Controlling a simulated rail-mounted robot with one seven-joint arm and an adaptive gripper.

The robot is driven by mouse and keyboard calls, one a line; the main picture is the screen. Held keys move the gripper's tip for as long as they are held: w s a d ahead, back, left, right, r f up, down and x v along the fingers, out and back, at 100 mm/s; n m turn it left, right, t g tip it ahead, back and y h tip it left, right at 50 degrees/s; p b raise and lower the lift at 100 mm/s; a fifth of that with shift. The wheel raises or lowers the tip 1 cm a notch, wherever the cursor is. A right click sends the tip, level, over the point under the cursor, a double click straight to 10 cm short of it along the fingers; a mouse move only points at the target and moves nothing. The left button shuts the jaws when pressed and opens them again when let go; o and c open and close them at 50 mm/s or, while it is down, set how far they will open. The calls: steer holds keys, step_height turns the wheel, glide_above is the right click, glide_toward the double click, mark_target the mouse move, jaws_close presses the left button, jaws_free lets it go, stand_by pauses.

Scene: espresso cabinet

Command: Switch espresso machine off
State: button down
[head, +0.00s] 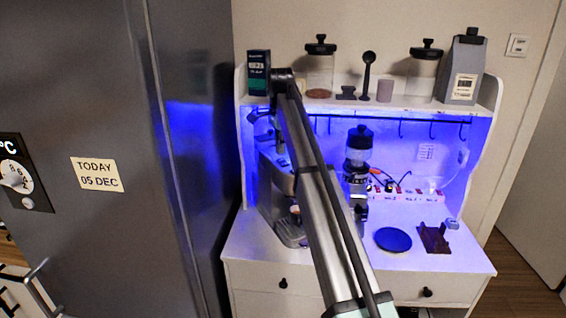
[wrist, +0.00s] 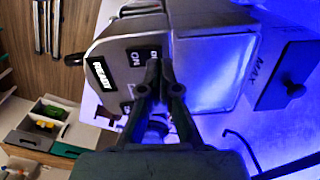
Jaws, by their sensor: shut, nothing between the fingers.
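The espresso machine (head: 268,190) stands at the left of the white cabinet, partly hidden behind my arm. In the wrist view its grey panel (wrist: 120,38) carries a lit READY display (wrist: 101,72) and a dark ON label (wrist: 136,57). A second dark label (wrist: 154,52) beside it is partly covered by a fingertip. My gripper (wrist: 160,68) is shut and empty, its tips over the panel next to the ON label. Whether the tips touch the panel I cannot tell. The fingers hide part of the panel below the labels.
A grinder (head: 357,165) stands right of the machine, with a blue round mat (head: 393,239) and a brown stand (head: 434,238) on the counter. Jars and boxes line the shelf above. A tall grey fridge (head: 110,110) stands close at the left.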

mark_target(280, 159)
steer(key=shift+f, duration=1.2)
stand_by(1.1)
steer(key=shift+r, duration=0.1)
steer(key=shift+r+p, duration=1.6)
steer(key=shift+r, duration=1.8)
